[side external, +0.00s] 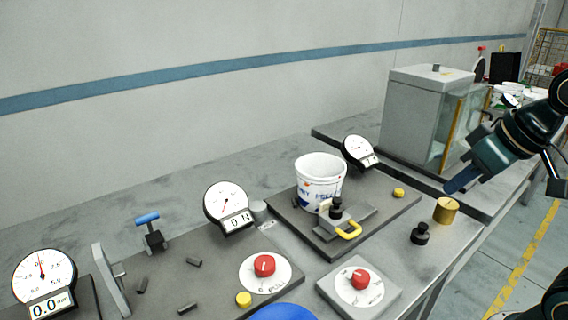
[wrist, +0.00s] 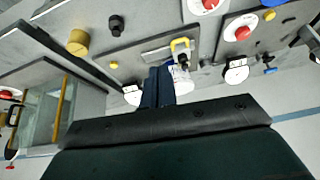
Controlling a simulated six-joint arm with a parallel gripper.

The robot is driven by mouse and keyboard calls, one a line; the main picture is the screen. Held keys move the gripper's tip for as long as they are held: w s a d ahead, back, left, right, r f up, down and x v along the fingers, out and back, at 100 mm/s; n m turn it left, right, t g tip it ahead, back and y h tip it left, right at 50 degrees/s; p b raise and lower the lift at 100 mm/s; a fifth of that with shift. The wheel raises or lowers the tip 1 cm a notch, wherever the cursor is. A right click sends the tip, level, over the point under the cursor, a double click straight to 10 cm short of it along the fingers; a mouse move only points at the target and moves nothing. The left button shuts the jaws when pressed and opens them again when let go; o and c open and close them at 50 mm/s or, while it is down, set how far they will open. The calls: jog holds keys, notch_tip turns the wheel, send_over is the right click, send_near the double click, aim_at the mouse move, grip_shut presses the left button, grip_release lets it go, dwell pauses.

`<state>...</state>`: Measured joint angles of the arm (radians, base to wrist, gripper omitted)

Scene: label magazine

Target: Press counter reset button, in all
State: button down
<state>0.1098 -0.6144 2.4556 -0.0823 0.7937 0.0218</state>
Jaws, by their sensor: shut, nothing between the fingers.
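A small yellow button (side external: 398,192) sits on the right end of the dark plate that carries the white bucket; it also shows in the wrist view (wrist: 113,65). A second yellow button (side external: 243,299) is beside a red knob at the front of the left panel, also in the wrist view (wrist: 269,15). I cannot read which one is marked as counter reset. My gripper (side external: 449,188) is shut and empty, its blue fingers angled down above the bench at the right, apart from both buttons. In the wrist view the fingers (wrist: 158,70) point toward the bucket plate.
The white bucket (side external: 319,174) and a yellow-handled clamp (side external: 349,230) stand on the plate. A brass cylinder (side external: 446,210) and black weight (side external: 420,234) are to its right. A glass-fronted cabinet (side external: 425,115) stands behind. Dial gauges (side external: 358,149) and red knobs (side external: 264,265) surround the work.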

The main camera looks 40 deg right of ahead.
jog(key=w+d+f+m, duration=0.1)
jog(key=w+d+m, duration=0.15)
jog(key=w, duration=0.45)
jog(key=m+t, duration=0.3)
jog(key=m, duration=0.2)
send_over(403, 192)
notch_tip(403, 192, down, 7)
jog(key=shift+y, duration=0.4)
jog(key=shift+f, duration=0.1)
jog(key=shift+f, duration=4.35)
